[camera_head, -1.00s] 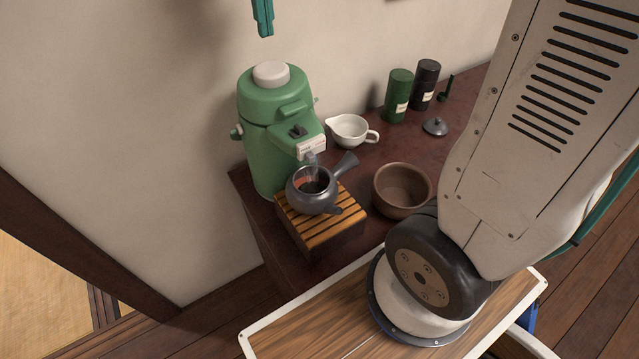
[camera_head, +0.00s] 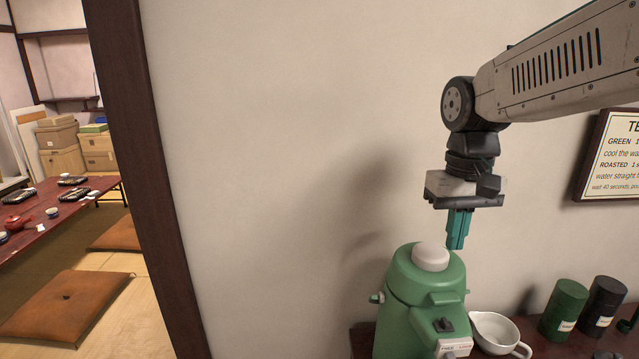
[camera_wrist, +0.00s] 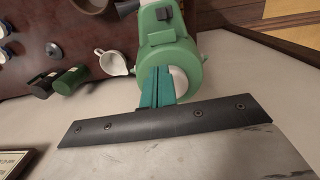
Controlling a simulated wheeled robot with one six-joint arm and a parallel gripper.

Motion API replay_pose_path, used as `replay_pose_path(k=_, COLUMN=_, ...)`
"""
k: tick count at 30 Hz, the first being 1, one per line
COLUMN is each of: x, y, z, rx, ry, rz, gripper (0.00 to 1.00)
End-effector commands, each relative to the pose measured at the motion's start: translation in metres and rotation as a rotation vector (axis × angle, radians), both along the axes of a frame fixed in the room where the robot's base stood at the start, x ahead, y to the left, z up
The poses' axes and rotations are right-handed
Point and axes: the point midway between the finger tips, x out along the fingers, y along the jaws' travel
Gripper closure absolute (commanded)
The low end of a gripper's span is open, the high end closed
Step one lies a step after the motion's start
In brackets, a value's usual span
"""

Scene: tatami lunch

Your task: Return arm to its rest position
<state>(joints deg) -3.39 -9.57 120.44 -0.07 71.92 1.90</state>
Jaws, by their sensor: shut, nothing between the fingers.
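My gripper (camera_head: 457,244) hangs fingers down from my raised arm in the head view. Its teal fingers are shut with nothing between them. The fingertips are just above and to the right of the white top knob of the green hot-water dispenser (camera_head: 426,300), apparently close to the wall. In the wrist view my gripper (camera_wrist: 160,72) points toward the dispenser (camera_wrist: 185,30), its fingers in front of the dispenser's top. The lower part of the dispenser is cut off in the head view.
A white spouted cup (camera_head: 497,334), a green canister (camera_head: 564,309) and a black canister (camera_head: 601,307) stand right of the dispenser. A framed sign (camera_head: 612,160) hangs on the wall. A dark door post (camera_head: 140,150) stands left, with a low table (camera_head: 75,205) in the room beyond.

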Motion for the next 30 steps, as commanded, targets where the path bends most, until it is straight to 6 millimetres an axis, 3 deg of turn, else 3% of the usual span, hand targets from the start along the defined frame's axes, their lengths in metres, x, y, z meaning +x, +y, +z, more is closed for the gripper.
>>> replay_pose_path(k=1, x=-0.024, y=-0.004, z=-0.002, rx=0.0, ry=-0.005, rz=0.001, gripper=1.0)
replay_pose_path(k=6, x=-0.094, y=-0.012, z=-0.015, rx=0.001, ry=-0.027, rz=0.001, gripper=1.0)
replay_pose_path(k=13, x=-0.167, y=-0.02, z=-0.035, rx=0.002, ry=-0.088, rz=-0.01, gripper=1.0)
replay_pose_path(k=18, x=-0.189, y=-0.022, z=-0.038, rx=0.001, ry=-0.135, rz=-0.023, gripper=1.0)
replay_pose_path(k=30, x=-0.191, y=-0.023, z=-0.032, rx=0.002, ry=-0.164, rz=-0.028, gripper=1.0)
